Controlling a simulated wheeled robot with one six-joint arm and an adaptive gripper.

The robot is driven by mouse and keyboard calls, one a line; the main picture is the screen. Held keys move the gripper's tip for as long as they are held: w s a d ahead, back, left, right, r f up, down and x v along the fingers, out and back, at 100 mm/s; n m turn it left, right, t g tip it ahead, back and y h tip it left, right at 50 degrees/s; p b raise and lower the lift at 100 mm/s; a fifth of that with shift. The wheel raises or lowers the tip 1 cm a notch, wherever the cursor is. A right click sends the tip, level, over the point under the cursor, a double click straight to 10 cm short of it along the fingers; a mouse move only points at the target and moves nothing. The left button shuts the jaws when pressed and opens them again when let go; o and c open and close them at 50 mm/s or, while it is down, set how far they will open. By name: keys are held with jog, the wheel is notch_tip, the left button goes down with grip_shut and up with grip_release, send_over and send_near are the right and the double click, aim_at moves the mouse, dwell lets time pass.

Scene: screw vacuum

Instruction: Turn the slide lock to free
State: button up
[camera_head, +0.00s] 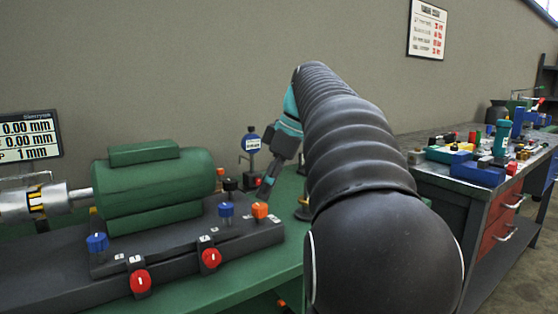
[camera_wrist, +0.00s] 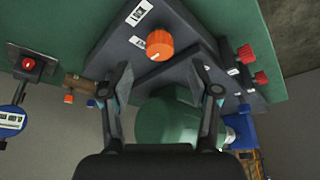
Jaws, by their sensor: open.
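The orange knob (camera_wrist: 160,44) stands on a dark grey block in the wrist view, with a white label reading LOCK (camera_wrist: 139,12) above it and a second, unreadable label to its left. A small pale mark shows on the knob's lower edge. In the head view the orange knob (camera_head: 260,210) is at the right end of the dark machine base. My gripper (camera_wrist: 158,64) is open and empty, its two fingers spread on either side below the knob in the wrist view, apart from it. In the head view my gripper (camera_head: 268,190) hangs just behind the knob.
A green motor (camera_head: 153,190) sits on the dark base (camera_head: 170,257), with red knobs (camera_head: 210,258) in front and a blue knob (camera_head: 97,242) at left. A dial gauge (camera_head: 252,143) stands behind my gripper. A cluttered workbench (camera_head: 448,180) is at right.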

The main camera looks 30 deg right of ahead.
jog(key=v, duration=0.7)
jog(key=shift+r, duration=0.1)
dwell(0.4)
